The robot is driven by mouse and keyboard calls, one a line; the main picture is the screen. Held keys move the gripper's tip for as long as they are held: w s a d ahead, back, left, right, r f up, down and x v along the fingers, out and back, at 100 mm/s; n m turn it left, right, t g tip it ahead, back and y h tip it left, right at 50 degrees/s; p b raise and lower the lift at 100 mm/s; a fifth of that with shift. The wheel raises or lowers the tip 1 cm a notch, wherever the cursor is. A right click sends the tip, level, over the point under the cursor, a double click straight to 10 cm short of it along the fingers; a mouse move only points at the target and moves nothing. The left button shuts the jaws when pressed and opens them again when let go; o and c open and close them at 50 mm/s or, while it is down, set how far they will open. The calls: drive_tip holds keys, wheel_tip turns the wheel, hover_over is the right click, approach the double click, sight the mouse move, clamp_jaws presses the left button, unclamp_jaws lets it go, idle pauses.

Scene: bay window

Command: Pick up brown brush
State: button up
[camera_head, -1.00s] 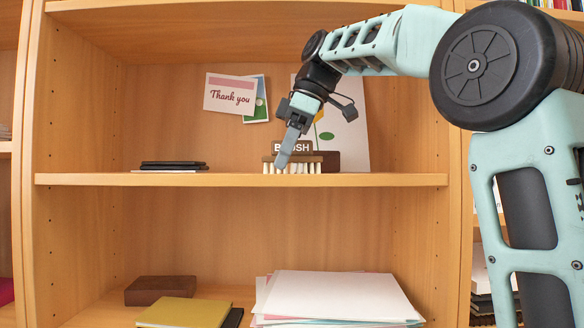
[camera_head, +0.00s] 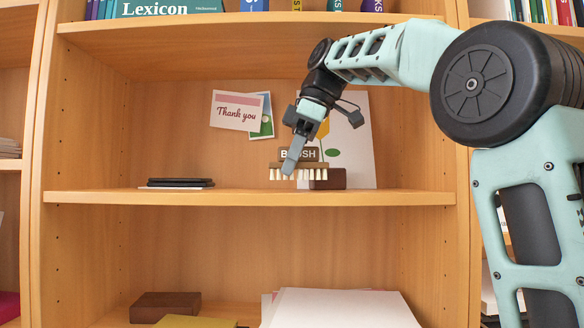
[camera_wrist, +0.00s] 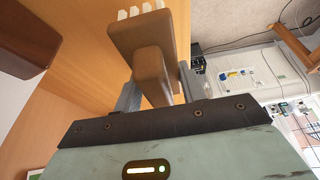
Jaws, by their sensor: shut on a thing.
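The brown brush (camera_head: 315,167) has pale bristles along its underside and a dark part with partly hidden lettering on top. My gripper (camera_head: 291,165) is shut on it and holds it just above the middle shelf (camera_head: 380,198). One finger hides part of the brush in the head view. In the wrist view the brush (camera_wrist: 140,37) sits between the fingers of my gripper (camera_wrist: 157,85), its grip part held and its bristles at the top edge.
A white picture card (camera_head: 358,130) leans behind. Dark flat items (camera_head: 178,183) lie to the left. The shelf above (camera_head: 250,18) holds books. The shelf between is clear.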

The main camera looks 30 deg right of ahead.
drive_tip(key=s+a+b, duration=0.1)
drive_tip(key=s+a, duration=0.4)
drive_tip(key=s, duration=0.2)
drive_tip(key=s+a+r, duration=0.1)
drive_tip(key=s+a, duration=0.4)
drive_tip(key=s, duration=0.3)
drive_tip(key=shift+r+b, duration=0.15)
drive_tip(key=shift+b, duration=0.2)
drive_tip(key=shift+o, duration=0.7)
drive_tip(key=shift+c, duration=0.2)
